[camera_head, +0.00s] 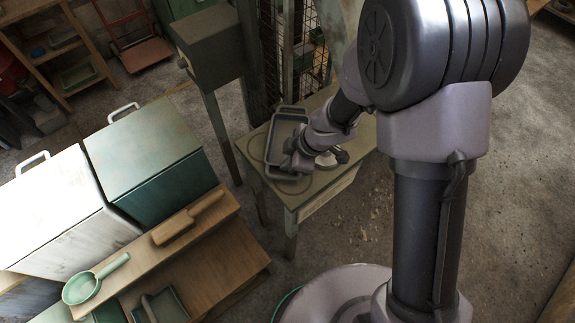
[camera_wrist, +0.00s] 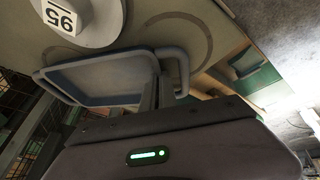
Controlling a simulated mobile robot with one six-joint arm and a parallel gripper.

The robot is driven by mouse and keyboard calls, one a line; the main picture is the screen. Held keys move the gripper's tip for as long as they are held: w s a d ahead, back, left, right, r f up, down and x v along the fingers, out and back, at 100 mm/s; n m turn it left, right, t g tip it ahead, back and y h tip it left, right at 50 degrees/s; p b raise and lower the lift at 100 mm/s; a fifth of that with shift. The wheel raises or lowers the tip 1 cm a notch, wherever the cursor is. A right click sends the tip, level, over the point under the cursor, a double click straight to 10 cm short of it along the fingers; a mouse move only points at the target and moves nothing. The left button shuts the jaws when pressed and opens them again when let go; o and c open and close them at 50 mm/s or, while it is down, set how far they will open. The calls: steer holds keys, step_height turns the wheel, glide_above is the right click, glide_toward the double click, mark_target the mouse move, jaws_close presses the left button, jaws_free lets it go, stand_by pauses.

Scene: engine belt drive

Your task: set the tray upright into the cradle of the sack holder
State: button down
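The grey tray (camera_head: 271,143), with a loop handle at each end, is at the left of the small table in the head view. The wrist view shows its bluish inside (camera_wrist: 105,78) and one handle (camera_wrist: 181,68). My gripper (camera_head: 296,162) is at the tray's lower right side. In the wrist view its dark fingers (camera_wrist: 160,88) are close together at the tray's edge beside that handle. I cannot tell whether they are clamped on it or whether the tray touches the table. I cannot make out the sack holder's cradle for certain.
The small table (camera_head: 325,186) has ring marks on its top and a pale round piece (camera_head: 326,159), marked 95 in the wrist view (camera_wrist: 62,17). A wire cage (camera_head: 305,45) and a box on legs (camera_head: 208,45) stand close behind. Bins (camera_head: 150,150) and a bench are at left.

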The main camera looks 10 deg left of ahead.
steer(key=c, duration=1.7)
jaws_free()
